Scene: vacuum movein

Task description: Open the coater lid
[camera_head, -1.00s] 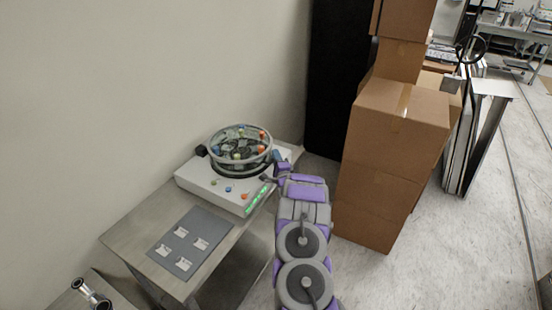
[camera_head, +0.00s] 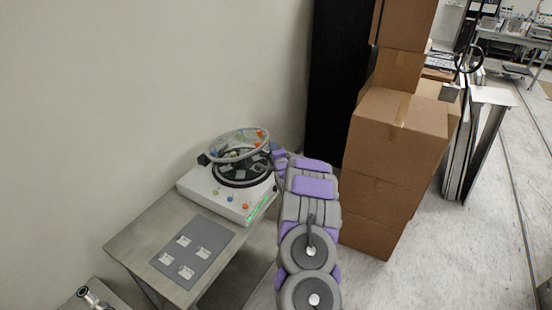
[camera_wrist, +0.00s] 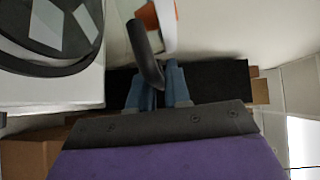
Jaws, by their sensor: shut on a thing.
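The coater has a white base (camera_head: 213,193) with coloured buttons and stands on a metal table (camera_head: 150,232). Its clear round lid (camera_head: 238,144) is tilted, with its right side raised above the dark bowl (camera_head: 241,172). My gripper (camera_head: 273,154) is at the lid's right edge, and its fingertips are hard to make out from the head. In the wrist view my blue fingers (camera_wrist: 160,88) are shut on a black curved bar (camera_wrist: 146,55), which looks like the lid's handle. The bowl (camera_wrist: 52,35) shows at that view's upper left.
A grey mat (camera_head: 195,251) with several small pale pieces lies on the table before the coater. A wall stands behind. Stacked cardboard boxes (camera_head: 397,135) and a black cabinet (camera_head: 336,75) stand right of my arm. Open floor (camera_head: 440,265) lies farther right.

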